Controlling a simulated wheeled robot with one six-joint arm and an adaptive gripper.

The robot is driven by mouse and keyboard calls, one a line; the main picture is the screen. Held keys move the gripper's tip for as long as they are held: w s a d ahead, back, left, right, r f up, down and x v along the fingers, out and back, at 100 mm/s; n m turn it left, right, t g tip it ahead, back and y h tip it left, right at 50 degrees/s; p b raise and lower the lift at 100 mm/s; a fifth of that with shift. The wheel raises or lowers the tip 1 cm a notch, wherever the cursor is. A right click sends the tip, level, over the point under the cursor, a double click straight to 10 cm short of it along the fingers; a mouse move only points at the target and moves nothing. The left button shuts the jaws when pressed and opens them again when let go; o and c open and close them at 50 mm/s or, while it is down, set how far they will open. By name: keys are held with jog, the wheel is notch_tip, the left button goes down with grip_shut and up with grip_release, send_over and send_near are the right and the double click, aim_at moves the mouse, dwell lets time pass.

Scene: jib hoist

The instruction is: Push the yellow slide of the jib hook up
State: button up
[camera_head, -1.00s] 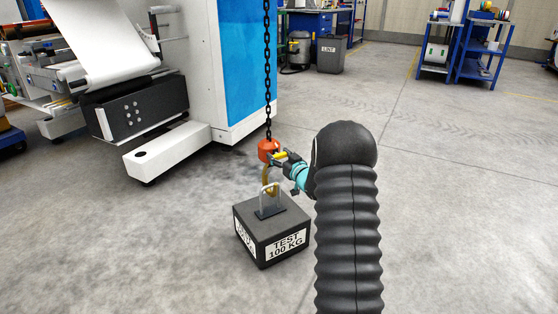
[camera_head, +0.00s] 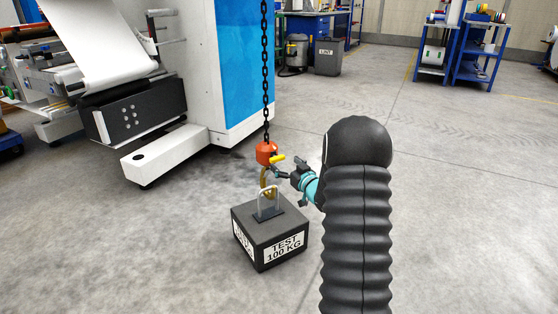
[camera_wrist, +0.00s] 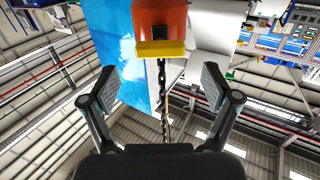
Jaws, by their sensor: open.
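The orange hook block (camera_head: 264,150) hangs on the chain in the head view, with the yellow slide (camera_head: 278,159) sticking out to its right. The brass-coloured hook (camera_head: 266,180) hangs below, overlapping the weight's handle (camera_head: 268,196); I cannot tell if it passes through. My gripper (camera_head: 278,173) is open, just right of and below the slide in the picture. In the wrist view, which is upside down, the orange block (camera_wrist: 160,16) and yellow slide (camera_wrist: 160,49) lie beyond and between the spread fingers of my gripper (camera_wrist: 160,86). The fingers hold nothing.
The black test weight (camera_head: 270,235) stands on the floor under the hook. The dark chain (camera_head: 265,80) runs up from the block. A white and blue machine (camera_head: 190,100) stands behind at the left. The floor to the right is clear up to blue carts (camera_head: 480,60).

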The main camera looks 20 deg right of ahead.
jog(key=s, duration=0.6)
jog(key=shift+d, duration=0.4)
jog(key=shift+s, duration=0.1)
